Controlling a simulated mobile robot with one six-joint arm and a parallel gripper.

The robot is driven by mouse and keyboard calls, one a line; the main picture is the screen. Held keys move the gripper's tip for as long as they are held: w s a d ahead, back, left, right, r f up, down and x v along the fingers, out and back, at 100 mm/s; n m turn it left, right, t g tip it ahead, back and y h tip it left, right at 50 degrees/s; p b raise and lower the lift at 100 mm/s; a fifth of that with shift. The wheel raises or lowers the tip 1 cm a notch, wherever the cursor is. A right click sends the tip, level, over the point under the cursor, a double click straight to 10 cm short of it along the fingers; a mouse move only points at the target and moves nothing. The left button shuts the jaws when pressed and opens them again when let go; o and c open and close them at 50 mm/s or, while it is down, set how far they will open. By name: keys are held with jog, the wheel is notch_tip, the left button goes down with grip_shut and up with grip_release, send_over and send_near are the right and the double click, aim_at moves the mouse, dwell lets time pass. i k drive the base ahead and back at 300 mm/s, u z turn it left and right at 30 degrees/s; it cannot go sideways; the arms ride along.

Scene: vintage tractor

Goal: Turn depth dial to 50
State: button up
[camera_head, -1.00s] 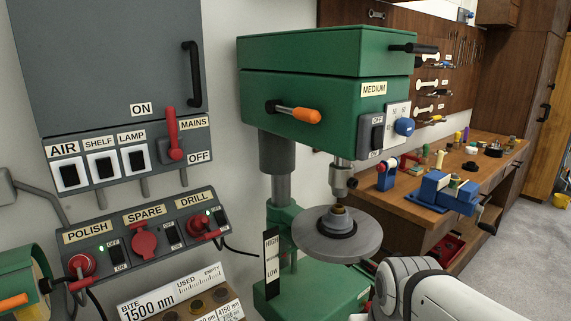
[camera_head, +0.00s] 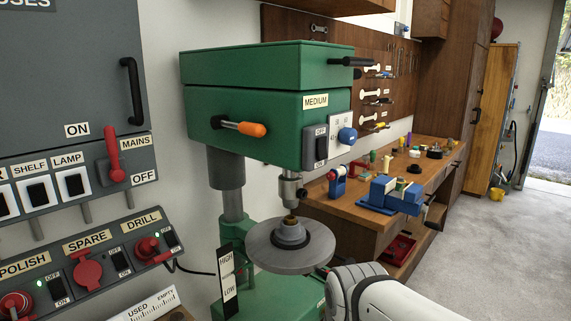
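The green drill press (camera_head: 268,105) stands left of centre. The depth dial is a blue knob (camera_head: 347,136) on a white scale plate (camera_head: 339,128) on the right part of its front face. The plate's numbers are too small to read for certain. My white arm shows at the lower right, in front of the drill's round table. My gripper's fingertips are not clearly in view; only a dark edge shows by the table. The arm is below the blue knob and apart from it.
An orange-tipped lever (camera_head: 240,127) sticks out of the drill's front. A black ON/OFF switch (camera_head: 321,144) sits beside the dial. The grey round table (camera_head: 290,250) is below the chuck. A workbench (camera_head: 350,212) with a blue vise (camera_head: 394,194) stands behind; the floor at right is clear.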

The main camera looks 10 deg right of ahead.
aim_at(348, 137)
jog(key=u, duration=1.05)
jog(key=k, duration=1.1)
jog(key=z, duration=0.9)
jog(key=i, duration=0.95)
jog(key=z, duration=0.05)
